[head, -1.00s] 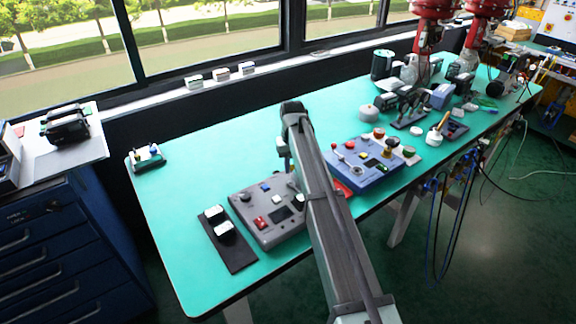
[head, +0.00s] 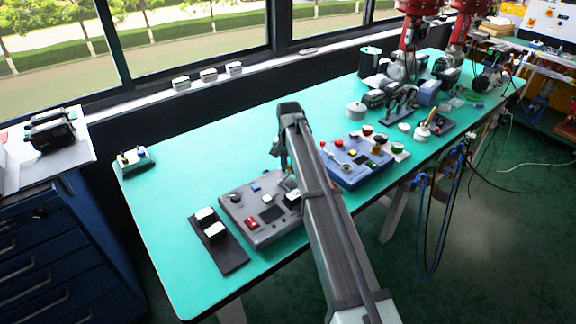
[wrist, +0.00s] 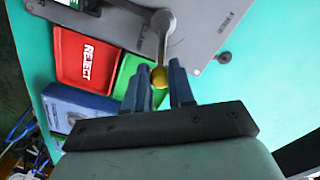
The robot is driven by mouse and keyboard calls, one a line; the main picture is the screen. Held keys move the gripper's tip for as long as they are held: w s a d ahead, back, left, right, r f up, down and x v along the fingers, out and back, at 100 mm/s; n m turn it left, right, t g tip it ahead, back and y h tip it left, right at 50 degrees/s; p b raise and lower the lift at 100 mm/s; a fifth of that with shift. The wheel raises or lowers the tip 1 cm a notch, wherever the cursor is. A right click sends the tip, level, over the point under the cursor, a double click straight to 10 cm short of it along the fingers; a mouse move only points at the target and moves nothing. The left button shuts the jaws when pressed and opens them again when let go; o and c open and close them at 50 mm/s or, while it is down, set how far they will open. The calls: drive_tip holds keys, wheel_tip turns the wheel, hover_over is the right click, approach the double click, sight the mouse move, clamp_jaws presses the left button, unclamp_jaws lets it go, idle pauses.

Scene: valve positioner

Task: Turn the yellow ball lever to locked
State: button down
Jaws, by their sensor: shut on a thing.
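In the wrist view, the yellow ball (wrist: 159,77) is at the end of a grey metal lever (wrist: 165,40) on a grey panel (wrist: 200,22). My gripper (wrist: 160,76) has its dark blue fingers on either side of the ball and is shut on it. In the head view, the grey control panel (head: 233,216) lies on the bench to the left of my arm. My gripper (head: 284,160) hangs over its far right side there. My arm hides part of the panel, and I cannot make out the ball or lever in that view.
A red tray marked REJECT (wrist: 80,62) and a green tray (wrist: 125,72) lie near the gripper, with a blue box (wrist: 75,102) beside them. A blue control panel (head: 350,174) stands right of my arm. A dark strip with white blocks (head: 230,252) lies left.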

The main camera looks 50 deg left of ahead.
sight(289, 166)
idle(0.4)
drive_tip(key=c, duration=1)
unclamp_jaws()
drive_tip(key=shift+o, duration=0.2)
wheel_tip(289, 166, up, 14)
drive_tip(key=shift+f, duration=0.1)
